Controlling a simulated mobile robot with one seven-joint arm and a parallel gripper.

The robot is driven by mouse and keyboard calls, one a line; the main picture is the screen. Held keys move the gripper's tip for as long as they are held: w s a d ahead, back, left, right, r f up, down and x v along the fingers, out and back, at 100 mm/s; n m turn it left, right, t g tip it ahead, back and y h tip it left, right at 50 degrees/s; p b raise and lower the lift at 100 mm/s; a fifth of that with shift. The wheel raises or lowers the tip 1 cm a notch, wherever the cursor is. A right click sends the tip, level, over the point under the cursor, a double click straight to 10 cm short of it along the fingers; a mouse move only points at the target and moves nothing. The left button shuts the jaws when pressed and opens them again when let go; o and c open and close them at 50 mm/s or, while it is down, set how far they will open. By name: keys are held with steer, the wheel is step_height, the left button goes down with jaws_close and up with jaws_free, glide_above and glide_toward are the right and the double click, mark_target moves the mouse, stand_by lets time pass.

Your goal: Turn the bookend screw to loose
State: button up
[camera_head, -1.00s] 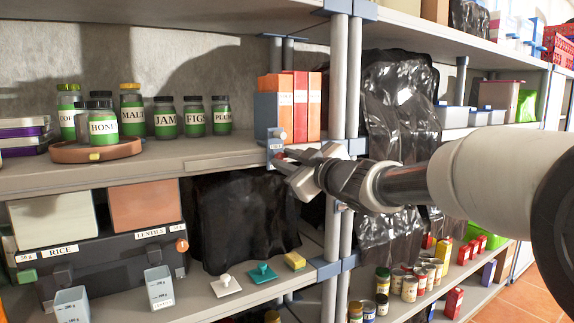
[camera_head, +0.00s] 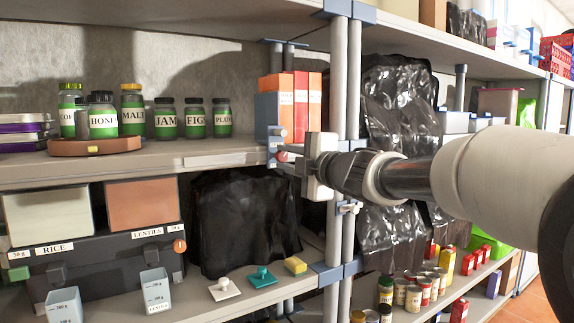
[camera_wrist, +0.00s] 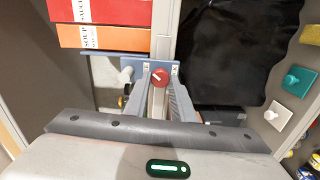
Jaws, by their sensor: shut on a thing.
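The bookend (camera_head: 267,116) is a blue-grey plate beside the upright books at the end of the upper shelf. Its red screw knob (camera_head: 283,156) sits low on the front, and a pale grey knob (camera_head: 278,132) is just above. In the wrist view the red knob (camera_wrist: 160,77) shows a slanting white mark between my fingertips, on a blue-grey plate (camera_wrist: 112,68). A whitish knob (camera_wrist: 126,75) stands to its left. My gripper (camera_head: 291,157) is shut on the red knob, which its fingers (camera_wrist: 160,88) partly hide in the head view.
Shelf posts (camera_head: 339,90) stand close behind my gripper. Books (camera_head: 301,105) stand above it. Labelled jars (camera_head: 165,118) are left on the same shelf.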

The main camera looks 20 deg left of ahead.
steer(key=n+b, duration=0.2)
steer(key=n, duration=0.2)
steer(key=shift+f, duration=0.15)
steer(key=shift+n+b, duration=0.6)
steer(key=shift+n, duration=1.1)
steer(key=o, duration=1.1)
steer(key=shift+c, duration=0.2)
steer(key=shift+d, duration=0.1)
steer(key=v, duration=1.7)
steer(key=shift+s+p, duration=0.2)
steer(key=shift+p, duration=0.2)
